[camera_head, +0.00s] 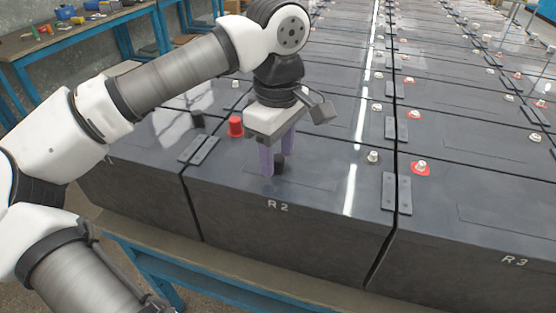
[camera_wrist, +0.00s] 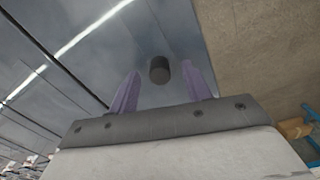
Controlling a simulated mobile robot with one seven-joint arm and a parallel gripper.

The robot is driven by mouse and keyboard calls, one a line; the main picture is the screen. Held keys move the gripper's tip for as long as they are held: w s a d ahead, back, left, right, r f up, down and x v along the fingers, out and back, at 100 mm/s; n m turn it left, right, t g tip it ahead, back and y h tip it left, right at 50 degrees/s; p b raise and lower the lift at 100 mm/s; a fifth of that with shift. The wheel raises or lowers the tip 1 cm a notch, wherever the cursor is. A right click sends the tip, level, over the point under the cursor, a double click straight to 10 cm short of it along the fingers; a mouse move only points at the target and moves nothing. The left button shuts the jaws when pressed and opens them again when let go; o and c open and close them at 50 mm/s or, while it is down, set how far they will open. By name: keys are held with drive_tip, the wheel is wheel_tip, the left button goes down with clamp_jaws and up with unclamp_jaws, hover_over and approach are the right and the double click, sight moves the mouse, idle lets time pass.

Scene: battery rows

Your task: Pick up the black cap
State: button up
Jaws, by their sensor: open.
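A small black cap (camera_head: 280,166) sits on top of the battery marked R2 (camera_head: 322,184), close to its front edge. In the wrist view the dark round cap (camera_wrist: 159,72) shows in the gap between the fingertips. My gripper (camera_head: 277,162) points down over it, its two purple fingers open on either side; in the wrist view the gripper (camera_wrist: 160,80) shows bare space around the cap. I cannot tell whether a finger touches it. In the head view the fingers partly hide the cap.
A red cap (camera_head: 236,127) and another dark cap (camera_head: 197,120) stand on the batteries to the left. Metal terminals (camera_head: 373,157) and connector plates (camera_head: 397,192) rise from the battery tops. A blue bench (camera_head: 60,47) stands at the back left.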

sight(278, 157)
drive_tip(key=c, duration=1)
drive_tip(key=shift+c, duration=0.2)
wheel_tip(278, 157, up, 20)
drive_tip(key=p, duration=0.3)
